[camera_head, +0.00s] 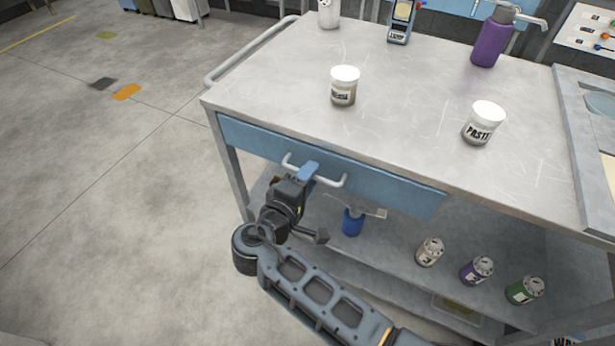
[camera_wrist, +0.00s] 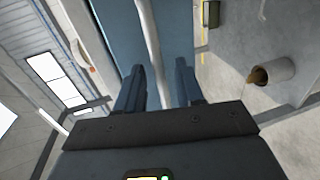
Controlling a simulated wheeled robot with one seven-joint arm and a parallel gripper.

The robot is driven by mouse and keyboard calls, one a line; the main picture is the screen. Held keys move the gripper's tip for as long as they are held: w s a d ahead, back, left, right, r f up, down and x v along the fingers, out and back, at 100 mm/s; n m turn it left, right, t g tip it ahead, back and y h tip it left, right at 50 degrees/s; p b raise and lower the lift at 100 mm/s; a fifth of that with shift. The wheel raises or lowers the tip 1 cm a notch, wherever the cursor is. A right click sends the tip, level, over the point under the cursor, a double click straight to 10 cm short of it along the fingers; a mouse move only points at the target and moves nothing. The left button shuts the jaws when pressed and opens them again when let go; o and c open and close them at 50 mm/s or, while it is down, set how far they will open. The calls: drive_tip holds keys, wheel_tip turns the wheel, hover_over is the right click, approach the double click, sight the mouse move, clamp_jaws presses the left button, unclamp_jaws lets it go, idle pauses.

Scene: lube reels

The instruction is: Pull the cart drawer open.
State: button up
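The blue cart drawer (camera_head: 385,187) sits under the cart's grey top, and its front looks flush with the frame, so it appears shut. A pale bar handle (camera_head: 331,181) runs across the drawer front. My gripper (camera_head: 308,171) is at the handle, left of its middle, with blue fingertips over the bar. In the wrist view, the handle (camera_wrist: 149,40) passes between the two fingers of my gripper (camera_wrist: 159,84). The fingers stand apart with a gap on each side of the bar. The blue drawer front (camera_wrist: 112,25) lies ahead of them. Contact with the bar cannot be told.
A white-lidded jar (camera_head: 344,87) and a paste jar (camera_head: 483,124) stand on the cart top, with a purple pump bottle (camera_head: 492,42) behind. Several small cans, including a purple can (camera_head: 477,270), stand on the lower shelf. The floor (camera_head: 110,200) to the left is clear.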

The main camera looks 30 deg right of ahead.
clamp_jaws()
drive_tip(key=shift+a, duration=0.1)
idle(0.6)
